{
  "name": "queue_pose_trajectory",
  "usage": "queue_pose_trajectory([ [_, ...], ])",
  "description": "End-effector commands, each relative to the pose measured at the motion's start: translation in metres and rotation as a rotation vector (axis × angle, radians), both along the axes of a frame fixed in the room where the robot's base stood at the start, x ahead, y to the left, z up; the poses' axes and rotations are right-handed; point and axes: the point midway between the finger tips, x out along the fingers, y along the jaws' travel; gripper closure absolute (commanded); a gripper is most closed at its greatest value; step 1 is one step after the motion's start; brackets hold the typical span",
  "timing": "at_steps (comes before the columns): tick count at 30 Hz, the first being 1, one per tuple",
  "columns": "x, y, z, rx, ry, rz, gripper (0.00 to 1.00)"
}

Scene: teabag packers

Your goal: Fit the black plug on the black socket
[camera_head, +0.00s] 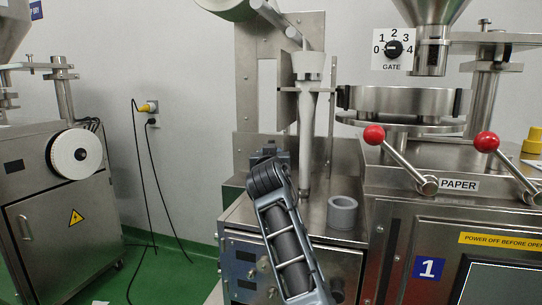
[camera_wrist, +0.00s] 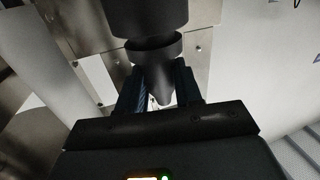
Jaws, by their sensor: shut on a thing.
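In the wrist view my gripper (camera_wrist: 160,66) is shut on a black plug (camera_wrist: 161,88), with one dark finger on each side of its tapered end. A wider black cylinder (camera_wrist: 150,18) lies in line beyond it at the top edge. I cannot tell whether that is the plug's own body or the black socket. In the head view my gripper (camera_head: 268,152) is small and dark at the far end of my arm, by the machine's upright steel panel. The plug is not distinct there, and no black socket on the machine is clearly visible.
A grey ring (camera_head: 342,212) stands on the steel cabinet top right of my arm. A vertical tube (camera_head: 307,130) rises behind. Red-knobbed levers (camera_head: 374,135) project at right. Black cables hang from a wall outlet with a yellow plug (camera_head: 148,107) at left.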

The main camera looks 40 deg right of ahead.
Motion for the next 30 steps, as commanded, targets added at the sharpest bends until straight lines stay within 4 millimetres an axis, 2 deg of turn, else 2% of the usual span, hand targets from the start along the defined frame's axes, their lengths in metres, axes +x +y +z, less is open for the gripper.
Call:
queue_pose_trajectory([
  [5,0.0,0.0,-0.005,-0.001,-0.001,0.0,0.99],
  [6,0.0,0.0,-0.004,0.0,0.0,0.0,0.62],
  [14,0.0,0.0,-0.005,0.0,0.002,0.0,0.37],
  [23,-0.002,0.002,-0.007,0.001,0.004,0.0,0.36],
  [30,-0.027,0.022,-0.008,0.001,0.004,0.003,0.36],
])
